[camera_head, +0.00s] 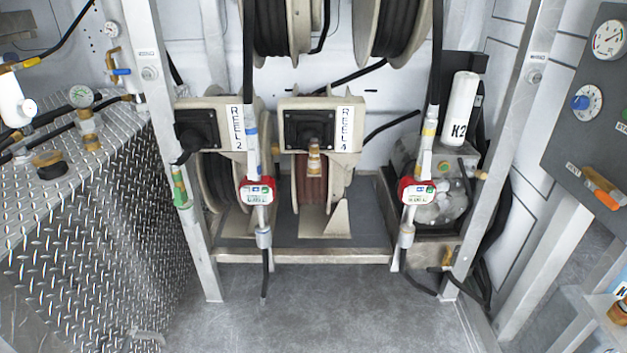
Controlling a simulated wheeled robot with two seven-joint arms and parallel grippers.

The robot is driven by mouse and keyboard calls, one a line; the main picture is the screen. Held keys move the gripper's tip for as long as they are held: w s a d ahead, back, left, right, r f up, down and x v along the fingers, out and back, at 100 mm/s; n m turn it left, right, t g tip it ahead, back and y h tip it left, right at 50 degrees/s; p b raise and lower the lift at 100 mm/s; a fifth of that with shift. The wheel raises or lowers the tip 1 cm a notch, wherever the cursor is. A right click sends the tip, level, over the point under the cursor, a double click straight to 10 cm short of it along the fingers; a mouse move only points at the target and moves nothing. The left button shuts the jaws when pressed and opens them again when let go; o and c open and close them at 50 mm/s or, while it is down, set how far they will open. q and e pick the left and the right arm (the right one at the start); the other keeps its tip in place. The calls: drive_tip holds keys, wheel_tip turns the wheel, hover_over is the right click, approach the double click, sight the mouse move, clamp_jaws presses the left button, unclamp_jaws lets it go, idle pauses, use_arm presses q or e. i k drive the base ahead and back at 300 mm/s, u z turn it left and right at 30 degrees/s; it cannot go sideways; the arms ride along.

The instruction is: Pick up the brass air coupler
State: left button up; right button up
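Several brass-coloured fittings show, and I cannot tell for certain which is the air coupler. One brass fitting (314,160) hangs upright under the black box of the reel marked REEL 4 (345,130). Another small brass piece (481,175) sits at the right end of the machine beside the K2 cylinder. A brass fitting (88,130) stands under a gauge on the diamond-plate tank at left. A brass-coloured part (619,313) is cut off by the lower right edge. Neither of my grippers is in view.
Two red-and-white metered nozzles (257,190) and (417,190) hang in front of the reels with hoses. Metal frame posts (160,130) and (510,130) flank the rack. A gauge panel (580,140) is at right. The floor (330,310) in front is clear.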

sight(315, 159)
drive_tip(key=u, duration=0.9)
drive_tip(key=i, duration=1.2)
drive_tip(key=z, duration=0.35)
